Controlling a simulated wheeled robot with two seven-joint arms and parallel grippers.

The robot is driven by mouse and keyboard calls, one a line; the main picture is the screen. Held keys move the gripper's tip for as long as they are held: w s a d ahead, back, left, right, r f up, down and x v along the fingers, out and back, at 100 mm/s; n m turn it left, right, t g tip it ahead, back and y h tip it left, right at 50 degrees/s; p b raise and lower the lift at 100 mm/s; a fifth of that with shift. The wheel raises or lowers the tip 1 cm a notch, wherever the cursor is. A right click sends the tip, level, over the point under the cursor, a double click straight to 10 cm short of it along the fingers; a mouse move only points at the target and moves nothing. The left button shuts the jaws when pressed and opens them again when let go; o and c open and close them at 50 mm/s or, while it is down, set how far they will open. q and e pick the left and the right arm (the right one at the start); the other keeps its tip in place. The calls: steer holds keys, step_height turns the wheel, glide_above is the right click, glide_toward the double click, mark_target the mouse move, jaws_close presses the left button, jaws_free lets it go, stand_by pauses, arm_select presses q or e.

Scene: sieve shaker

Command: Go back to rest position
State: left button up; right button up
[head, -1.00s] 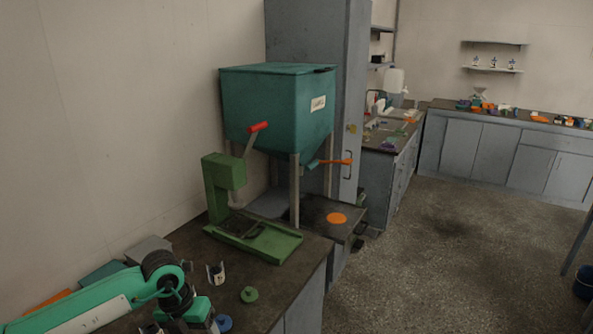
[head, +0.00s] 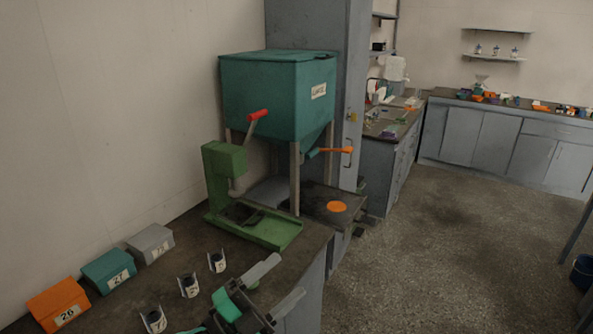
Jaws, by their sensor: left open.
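My left gripper (head: 289,275) is at the bottom of the head view, over the front edge of the dark bench (head: 215,262). Its two grey fingers are spread apart, with nothing seen between them. My right gripper is not in view.
Orange (head: 58,303), teal (head: 110,270) and grey (head: 150,243) numbered boxes line the wall. Several small labelled holders, one here (head: 189,286), stand in front. A green press with a red-handled lever (head: 225,170) and a teal hopper (head: 275,95) stand behind.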

arm_select(q)
steer(key=s+a+f+n+t+y, duration=0.2)
steer(key=a+f+n+y, duration=1.4)
steer(key=n+y, duration=0.35)
steer(key=s+a+f+n+g+h, duration=0.1)
steer(key=s+a+f+n+g, duration=0.1)
steer(key=s+f+g, duration=0.6)
steer(key=s+a+f+n+g, duration=0.1)
steer(key=s+a+f+g, duration=0.2)
steer(key=s, duration=0.9)
step_height(320, 180, down, 33)
steer(key=s+d+g, duration=0.1)
steer(key=s+a+f+g, duration=0.1)
steer(key=s+a+f, duration=0.2)
steer(key=s+f, duration=1.6)
steer(key=shift+g, duration=0.3)
